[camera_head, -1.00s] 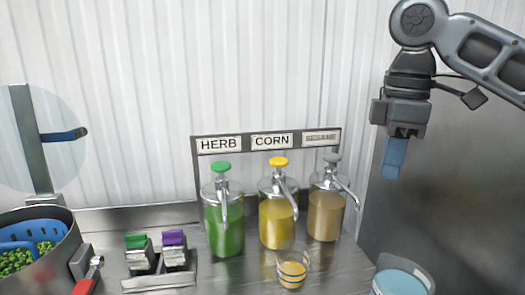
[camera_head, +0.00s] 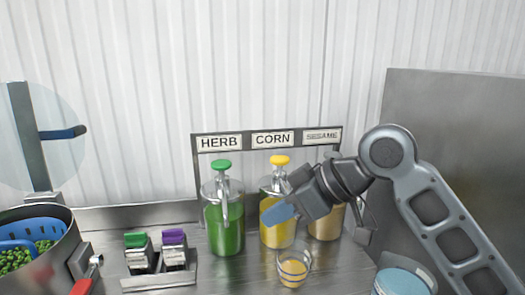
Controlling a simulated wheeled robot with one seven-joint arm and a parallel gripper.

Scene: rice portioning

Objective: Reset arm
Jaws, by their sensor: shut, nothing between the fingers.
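My gripper (camera_head: 277,213) has blue fingers, shut and empty. In the head view it points left and shows in front of the yellow corn dispenser (camera_head: 276,236) and partly covers it. My arm comes in from the right and hides much of the sesame dispenser (camera_head: 325,226). A small glass cup (camera_head: 293,268) with yellow contents stands on the counter below the gripper in the picture. I cannot tell whether the gripper touches the dispenser.
A green herb dispenser (camera_head: 224,232) stands left of the corn one, under a labelled rack (camera_head: 195,165). A holder with shakers (camera_head: 158,283), a pot (camera_head: 60,245) with a blue strainer and peas are at left. A blue-topped container (camera_head: 400,283) sits at bottom right.

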